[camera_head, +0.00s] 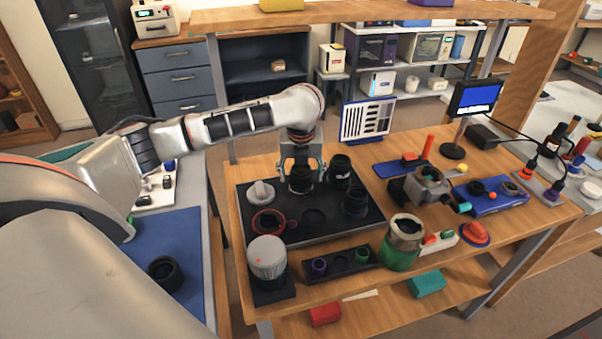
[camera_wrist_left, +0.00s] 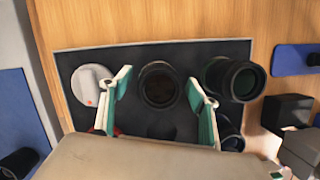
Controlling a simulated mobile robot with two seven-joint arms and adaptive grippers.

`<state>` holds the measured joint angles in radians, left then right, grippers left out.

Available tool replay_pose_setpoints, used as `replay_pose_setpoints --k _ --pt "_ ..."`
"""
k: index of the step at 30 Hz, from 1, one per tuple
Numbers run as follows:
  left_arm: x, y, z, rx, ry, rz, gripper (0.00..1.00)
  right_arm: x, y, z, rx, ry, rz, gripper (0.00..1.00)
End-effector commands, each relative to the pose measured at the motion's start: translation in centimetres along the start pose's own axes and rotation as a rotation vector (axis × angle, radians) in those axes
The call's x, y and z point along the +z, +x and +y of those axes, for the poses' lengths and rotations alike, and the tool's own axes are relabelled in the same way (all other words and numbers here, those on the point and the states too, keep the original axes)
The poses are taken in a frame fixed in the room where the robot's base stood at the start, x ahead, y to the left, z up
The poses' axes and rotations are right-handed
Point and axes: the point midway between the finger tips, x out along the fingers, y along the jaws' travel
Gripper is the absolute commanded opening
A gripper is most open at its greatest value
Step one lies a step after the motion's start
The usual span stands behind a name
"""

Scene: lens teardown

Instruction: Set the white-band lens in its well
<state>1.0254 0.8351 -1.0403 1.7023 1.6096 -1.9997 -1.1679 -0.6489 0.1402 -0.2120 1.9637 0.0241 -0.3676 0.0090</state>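My left gripper (camera_head: 301,163) points down over the back of the black tray (camera_head: 326,233). In the left wrist view its fingers (camera_wrist_left: 160,88) are spread, with a dark lens (camera_wrist_left: 158,86) between them and gaps on both sides. That lens (camera_head: 300,180) stands on the tray in the head view, partly hidden by the gripper. Two other dark lenses (camera_head: 340,168) (camera_head: 355,201) stand to its right. I cannot make out a white band on any of them. An empty round well (camera_head: 313,217) shows in the tray. My right gripper is not in view.
A grey-white disc (camera_head: 262,192) and a red ring (camera_head: 268,222) are on the tray's left side. A ribbed white-topped cylinder (camera_head: 267,258) stands at the front left, a green-based jar (camera_head: 403,243) at the front right. A dark lens (camera_head: 165,271) lies on the blue mat (camera_head: 190,232).

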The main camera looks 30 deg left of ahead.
Motion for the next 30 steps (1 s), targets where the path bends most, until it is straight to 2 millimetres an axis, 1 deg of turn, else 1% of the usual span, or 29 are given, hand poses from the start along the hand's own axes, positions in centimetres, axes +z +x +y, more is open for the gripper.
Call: replay_pose_setpoints --k 5,8,11,18,21,25,30 --pt "-0.1 -0.1 0.0 0.001 0.0 0.001 0.61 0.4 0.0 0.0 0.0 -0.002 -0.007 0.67" --pt "0.0 -0.9 0.0 0.0 0.0 -0.001 0.61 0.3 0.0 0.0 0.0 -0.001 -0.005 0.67" --pt "0.1 -2.4 0.0 0.0 0.001 -0.003 0.61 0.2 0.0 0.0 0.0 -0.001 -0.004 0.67" --pt "0.2 -7.5 0.0 -0.002 0.001 -0.005 0.61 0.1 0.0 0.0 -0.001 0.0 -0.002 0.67" --pt "0.1 -9.3 0.0 -0.002 0.001 -0.004 0.61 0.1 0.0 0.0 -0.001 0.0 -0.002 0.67" --pt "0.1 -10.9 0.0 -0.001 0.0 -0.003 0.61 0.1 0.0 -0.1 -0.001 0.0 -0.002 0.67" --pt "0.0 -11.9 0.0 0.0 0.001 0.0 0.61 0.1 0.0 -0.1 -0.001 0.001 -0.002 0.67"
